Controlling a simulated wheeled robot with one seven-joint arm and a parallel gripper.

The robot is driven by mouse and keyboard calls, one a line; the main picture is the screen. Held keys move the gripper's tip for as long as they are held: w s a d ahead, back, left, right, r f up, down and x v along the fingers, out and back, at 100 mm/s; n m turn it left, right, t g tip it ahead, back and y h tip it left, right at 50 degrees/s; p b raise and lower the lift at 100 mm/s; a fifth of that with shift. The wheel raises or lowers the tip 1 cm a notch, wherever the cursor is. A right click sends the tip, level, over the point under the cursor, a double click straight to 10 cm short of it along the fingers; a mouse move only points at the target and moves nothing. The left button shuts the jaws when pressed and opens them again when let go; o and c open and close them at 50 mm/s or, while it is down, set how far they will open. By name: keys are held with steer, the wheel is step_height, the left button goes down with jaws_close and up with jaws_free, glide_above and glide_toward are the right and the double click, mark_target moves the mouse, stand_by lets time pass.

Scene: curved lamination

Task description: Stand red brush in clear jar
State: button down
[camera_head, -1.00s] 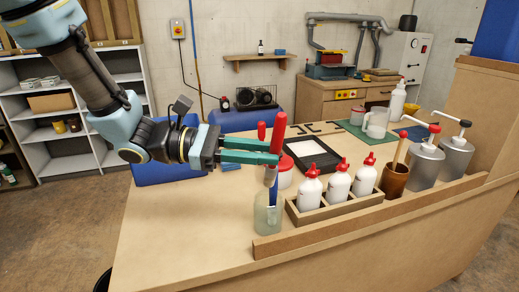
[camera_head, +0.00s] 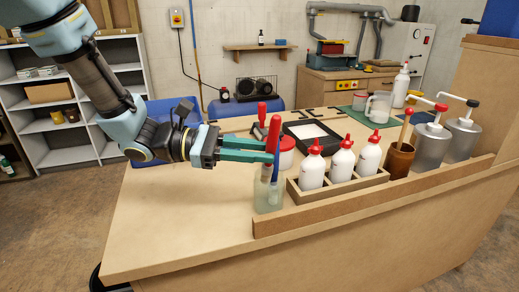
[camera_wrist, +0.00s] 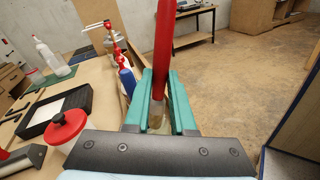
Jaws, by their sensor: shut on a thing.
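My gripper (camera_head: 272,150), with green fingers, is shut on the red handle of the red brush (camera_head: 273,128). The brush is nearly upright, its red handle rising above the fingers; the handle also shows between the fingers in the wrist view (camera_wrist: 165,35). The clear jar (camera_head: 268,196) stands on the bench directly below my gripper. The brush's pale lower part overlaps the jar's mouth in the head view. A blue strip shows beside it there. The brush's tip is hard to make out, and I cannot tell whether it touches the jar's bottom.
White red-capped bottles (camera_head: 342,160) stand in a wooden rack just right of the jar. A red-lidded tub (camera_head: 287,150) is close behind the fingers. A black-framed tray (camera_head: 312,131) lies farther back. A wooden ledge (camera_head: 285,224) edges the bench in front. The bench's left part is clear.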

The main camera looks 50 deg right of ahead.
steer(key=shift+w+d+f+b, duration=0.2)
steer(key=shift+f+b, duration=0.2)
steer(key=shift+f, duration=0.3)
steer(key=shift+w+d+f+b, duration=0.15)
steer(key=shift+f+b, duration=0.2)
steer(key=shift+f, duration=0.4)
steer(key=shift+w+d+f+b, duration=0.1)
steer(key=shift+w+f+b, duration=0.1)
steer(key=shift+f+b, duration=0.35)
steer(key=shift+f, duration=0.15)
steer(key=c, duration=0.7)
jaws_free()
steer(key=b+v, duration=0.1)
steer(key=v, duration=1)
steer(key=shift+b, duration=0.35)
